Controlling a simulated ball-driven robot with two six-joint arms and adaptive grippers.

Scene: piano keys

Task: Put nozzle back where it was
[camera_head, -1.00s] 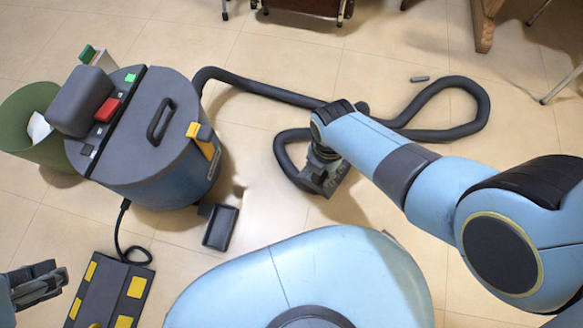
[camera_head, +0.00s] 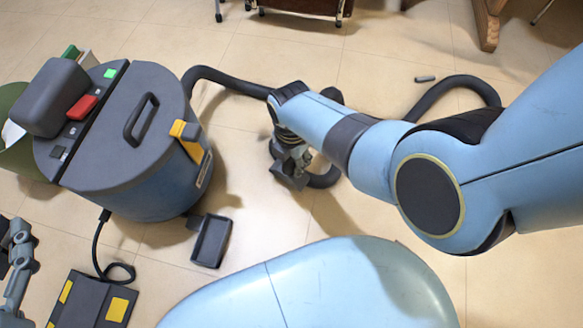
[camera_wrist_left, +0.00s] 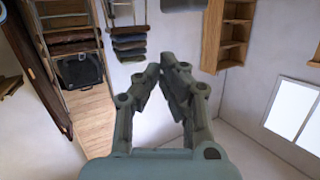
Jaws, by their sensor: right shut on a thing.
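My right gripper (camera_head: 287,158) is shut on the dark nozzle (camera_head: 289,179) at the end of the vacuum hose (camera_head: 228,83). It holds the nozzle to the right of the vacuum cleaner (camera_head: 130,130); my arm partly covers both, and I cannot tell their height above the floor. A small dark open tray (camera_head: 211,240) juts from the vacuum's lower right side and is empty. My left gripper (camera_head: 20,245) is at the left edge of the head view. In the left wrist view its fingertips (camera_wrist_left: 162,70) nearly meet, with nothing between them.
A dark pedal plate with yellow pads (camera_head: 90,305) lies below the vacuum, joined by a cable. A green bin (camera_head: 22,155) stands at the left. A small grey piece (camera_head: 425,79) lies on the floor. Tiled floor between the vacuum and my right gripper is clear.

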